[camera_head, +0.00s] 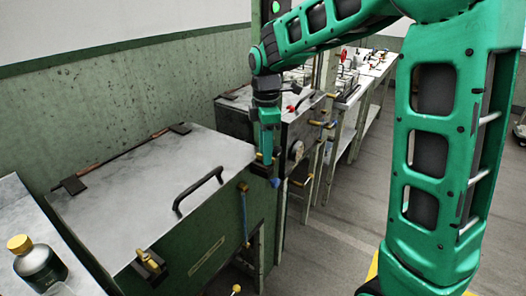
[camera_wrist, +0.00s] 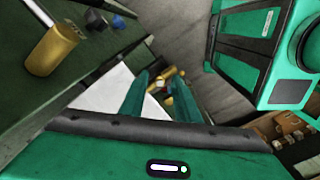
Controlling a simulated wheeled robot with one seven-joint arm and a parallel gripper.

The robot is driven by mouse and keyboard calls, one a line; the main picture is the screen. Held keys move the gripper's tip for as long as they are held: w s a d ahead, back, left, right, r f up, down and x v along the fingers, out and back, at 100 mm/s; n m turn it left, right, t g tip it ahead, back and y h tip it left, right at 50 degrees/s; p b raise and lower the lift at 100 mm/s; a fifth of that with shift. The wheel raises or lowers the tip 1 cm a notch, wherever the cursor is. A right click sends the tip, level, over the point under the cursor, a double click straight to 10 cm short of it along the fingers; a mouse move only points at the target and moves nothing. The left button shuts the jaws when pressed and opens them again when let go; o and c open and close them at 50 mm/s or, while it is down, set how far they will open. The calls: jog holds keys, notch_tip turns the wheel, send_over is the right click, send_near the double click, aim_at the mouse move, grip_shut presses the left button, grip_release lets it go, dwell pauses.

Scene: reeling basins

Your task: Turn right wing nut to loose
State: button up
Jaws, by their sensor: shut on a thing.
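A closed basin with a grey metal lid (camera_head: 150,185) and green front stands in the head view. A brass wing nut fitting (camera_head: 150,262) is at the left of its front edge and another brass piece (camera_head: 243,187) at the right. My gripper (camera_head: 272,178) points down just past the right end of this basin. In the wrist view my gripper (camera_wrist: 161,80) has its two green fingers close together, shut on a small yellow brass piece (camera_wrist: 168,100), which looks like the wing nut. The fingers hide part of it, and its turn angle cannot be told.
A black lid handle (camera_head: 198,190) stands up near my gripper. A second basin (camera_head: 240,102) and benches with small items are behind. A brass cylinder (camera_wrist: 52,50) juts from a green surface. Floor to the right is open.

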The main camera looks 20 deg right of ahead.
jog(key=o, duration=1)
notch_tip(320, 180, up, 11)
jog(key=shift+f, duration=0.15)
jog(key=s+d+f+m, duration=0.4)
jog(key=s+d+m, duration=0.85)
jog(key=s, duration=0.25)
jog(key=s+d+f+m, duration=0.1)
jog(key=s+f+m, duration=0.1)
jog(key=s, duration=0.3)
jog(key=s+d+f+m, duration=0.2)
jog(key=s+f+m, duration=0.1)
jog(key=s+m, duration=0.2)
jog(key=s+d+f+m, duration=0.1)
jog(key=s+f+m, duration=0.2)
jog(key=s, duration=0.3)
jog(key=shift+s+d+f, duration=0.1)
jog(key=shift+s+d, duration=0.05)
jog(key=shift+d, duration=0.05)
